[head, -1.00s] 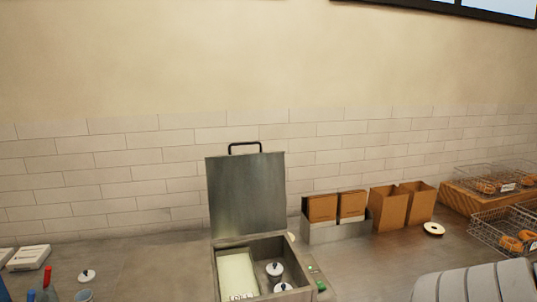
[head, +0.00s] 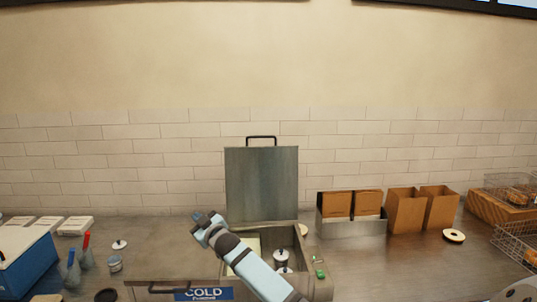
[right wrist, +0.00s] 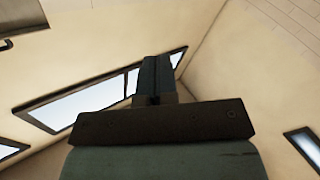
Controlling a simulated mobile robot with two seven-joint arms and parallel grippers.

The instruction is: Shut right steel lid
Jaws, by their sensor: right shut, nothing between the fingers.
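The steel lid (head: 262,187) stands open and upright at the back of the steel box in the head view. A dark handle (head: 261,138) sits on its top edge. My right gripper (head: 203,219) is shut and empty, just left of the lid's lower left corner in the picture. Its arm crosses over the open box (head: 316,291) from the lower right and hides part of the inside. The closed fingers also show in the right wrist view (right wrist: 154,78), pointing up towards the ceiling and windows. I cannot tell whether the gripper touches the lid. My left gripper is not in view.
White-lidded jars (head: 281,256) stand inside the box. A blue "COLD" label (head: 204,294) is on its front. Brown cartons (head: 406,208) and wire baskets (head: 515,238) are to the right. Bottles (head: 86,252) and a blue box (head: 28,266) are at left.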

